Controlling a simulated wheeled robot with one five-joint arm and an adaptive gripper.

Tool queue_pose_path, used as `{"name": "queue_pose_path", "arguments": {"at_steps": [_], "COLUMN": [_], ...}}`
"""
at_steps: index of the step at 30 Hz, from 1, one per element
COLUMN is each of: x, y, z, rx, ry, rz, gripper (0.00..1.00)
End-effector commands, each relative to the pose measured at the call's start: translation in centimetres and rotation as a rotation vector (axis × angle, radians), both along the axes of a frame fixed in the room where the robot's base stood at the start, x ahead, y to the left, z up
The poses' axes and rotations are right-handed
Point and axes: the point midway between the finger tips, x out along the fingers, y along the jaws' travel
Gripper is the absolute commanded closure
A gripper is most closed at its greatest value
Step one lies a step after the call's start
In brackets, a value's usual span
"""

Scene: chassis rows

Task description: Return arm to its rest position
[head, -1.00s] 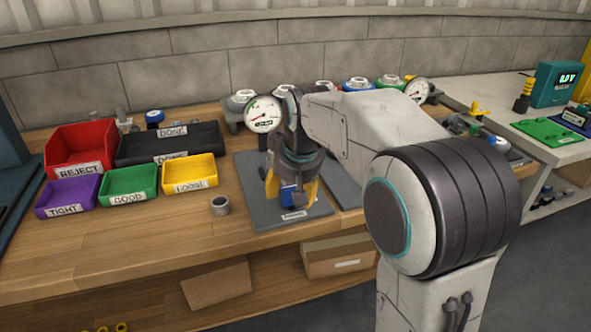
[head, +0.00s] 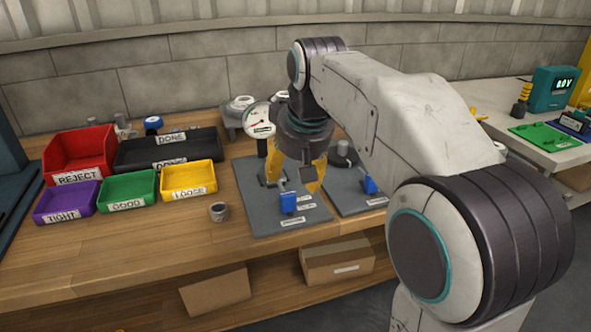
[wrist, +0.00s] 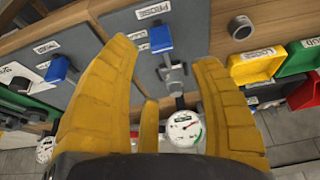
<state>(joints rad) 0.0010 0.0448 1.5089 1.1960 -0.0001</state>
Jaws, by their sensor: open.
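My gripper (head: 296,172) has yellow fingers and is open and empty. It hangs above the grey plate (head: 250,200) on the wooden bench, up and behind a blue block (head: 288,203) that stands on that plate. In the wrist view, the spread fingers of my gripper (wrist: 168,75) frame the plate, with the blue block (wrist: 161,39) beyond them and apart from them.
Red (head: 80,150), black (head: 170,152), purple (head: 66,203), green (head: 128,190) and yellow (head: 188,180) bins stand at the left. A second grey plate (head: 350,200) with a blue block (head: 369,185) is at the right.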

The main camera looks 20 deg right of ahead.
Motion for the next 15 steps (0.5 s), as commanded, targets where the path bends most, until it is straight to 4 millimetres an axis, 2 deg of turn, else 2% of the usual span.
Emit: {"name": "queue_pose_path", "arguments": {"at_steps": [10, 15], "x": [-0.4, -2.7], "y": [0.0, 0.0], "z": [0.5, 2.8], "rx": [0.000, 0.000], "ry": [0.001, 0.009], "rz": [0.000, 0.001], "gripper": [0.42, 0.42]}}
